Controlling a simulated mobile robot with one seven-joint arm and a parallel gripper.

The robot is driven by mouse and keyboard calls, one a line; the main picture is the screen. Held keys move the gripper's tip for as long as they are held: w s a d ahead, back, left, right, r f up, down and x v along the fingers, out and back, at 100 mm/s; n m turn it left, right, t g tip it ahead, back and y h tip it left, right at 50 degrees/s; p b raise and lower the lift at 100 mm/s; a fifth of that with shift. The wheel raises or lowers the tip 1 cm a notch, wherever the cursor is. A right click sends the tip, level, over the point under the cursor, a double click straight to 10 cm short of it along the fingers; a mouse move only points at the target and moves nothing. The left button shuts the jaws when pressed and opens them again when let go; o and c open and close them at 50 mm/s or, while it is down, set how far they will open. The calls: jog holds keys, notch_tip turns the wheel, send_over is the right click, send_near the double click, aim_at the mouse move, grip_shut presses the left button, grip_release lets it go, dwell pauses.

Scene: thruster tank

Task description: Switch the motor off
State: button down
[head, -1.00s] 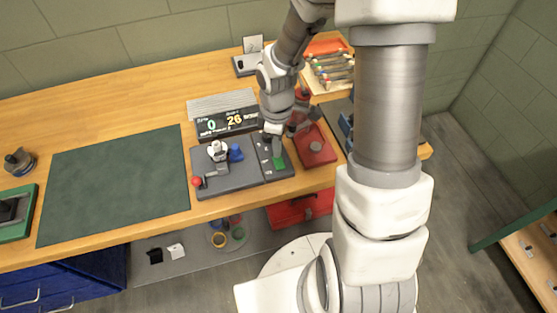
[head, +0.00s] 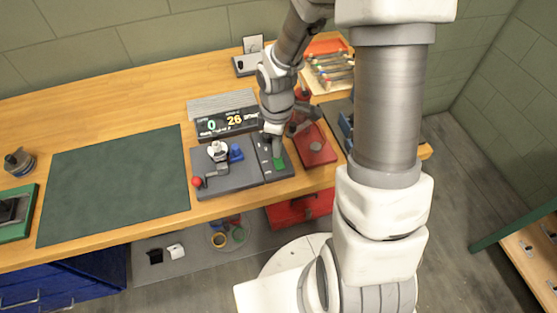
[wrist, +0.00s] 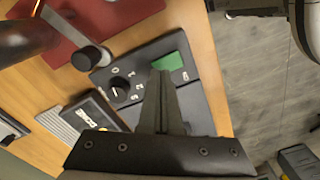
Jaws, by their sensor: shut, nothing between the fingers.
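The dark control panel (head: 268,172) lies near the bench's front edge; it also shows in the wrist view (wrist: 196,95). It carries a black round knob (wrist: 120,91) with numbers around it and a green switch (wrist: 171,59), also visible in the head view (head: 279,163). My gripper (head: 276,154) is shut and empty, pointing down over the panel. In the wrist view its fingertips (wrist: 163,76) overlap the near edge of the green switch. I cannot tell whether they touch it. A display (head: 227,122) behind reads a green 0 and an orange 26.
Left of the panel is a grey test rig (head: 225,180) with a red knob (head: 197,182) and a blue part. A red plate with a lever (head: 316,149) stands close on the right. A green mat (head: 115,185) lies bare farther left.

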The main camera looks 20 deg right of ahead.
jog(key=shift+f+b, duration=0.75)
jog(key=shift+f, duration=0.2)
dwell(0.7)
jog(key=shift+r, duration=0.15)
jog(key=shift+r+p, duration=3.15)
jog(key=shift+r, duration=0.25)
jog(key=s+d+r+m+t+h, duration=0.1)
jog(key=s+r+m, duration=0.15)
jog(key=r, duration=0.55)
jog(key=s+r+m+t, duration=0.1)
jog(key=r+m+t, duration=0.15)
jog(key=r, duration=0.45)
jog(key=s+a+r+m+t+y, duration=0.1)
jog(key=s+r+m+t, duration=0.1)
jog(key=s+r+m, duration=0.5)
jog(key=s+r, duration=0.3)
jog(key=shift+s+r, duration=0.2)
jog(key=shift+r, duration=0.05)
